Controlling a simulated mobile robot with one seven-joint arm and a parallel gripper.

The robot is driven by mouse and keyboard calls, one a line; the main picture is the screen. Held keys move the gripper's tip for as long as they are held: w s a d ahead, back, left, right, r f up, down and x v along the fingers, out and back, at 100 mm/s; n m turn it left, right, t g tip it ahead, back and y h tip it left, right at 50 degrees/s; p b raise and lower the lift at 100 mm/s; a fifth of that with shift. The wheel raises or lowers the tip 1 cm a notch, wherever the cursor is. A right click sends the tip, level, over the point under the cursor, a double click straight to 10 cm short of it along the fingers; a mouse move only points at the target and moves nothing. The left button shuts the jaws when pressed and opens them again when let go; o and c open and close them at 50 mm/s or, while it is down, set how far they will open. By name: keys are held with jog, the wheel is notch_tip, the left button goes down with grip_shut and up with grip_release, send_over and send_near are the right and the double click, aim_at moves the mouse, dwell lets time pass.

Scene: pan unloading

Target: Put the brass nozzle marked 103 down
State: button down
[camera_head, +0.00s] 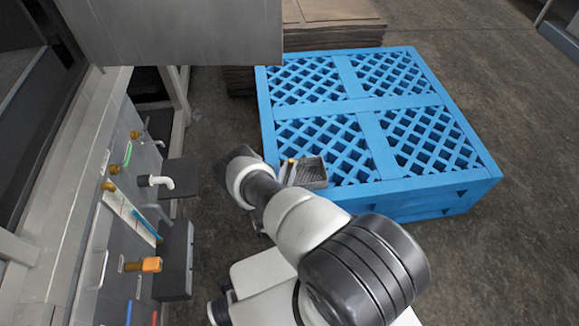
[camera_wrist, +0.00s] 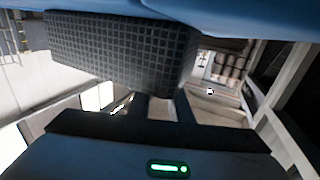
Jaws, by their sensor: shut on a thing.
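My gripper (camera_head: 287,172) is shut at the near left edge of the blue pallet, beside a small grey gridded pan (camera_head: 313,173). A small brass-coloured piece, seemingly the brass nozzle (camera_head: 292,161), shows at its fingertips; my arm hides much of this spot. No marking can be read. In the wrist view my dark fingers (camera_wrist: 166,108) are close together, with a small light patch between them. The pan (camera_wrist: 115,48) fills the upper middle there, close beyond the fingers.
The blue lattice pallet (camera_head: 428,102) lies on the dark floor, its top otherwise bare. At left, a grey panel (camera_head: 100,225) carries several fittings, including a white elbow (camera_head: 160,181) and an orange-and-brass piece (camera_head: 147,265). Brown sheets (camera_head: 335,12) are stacked behind the pallet.

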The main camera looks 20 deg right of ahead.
jog(key=shift+f, duration=0.25)
jog(key=c, duration=1.6)
grip_release()
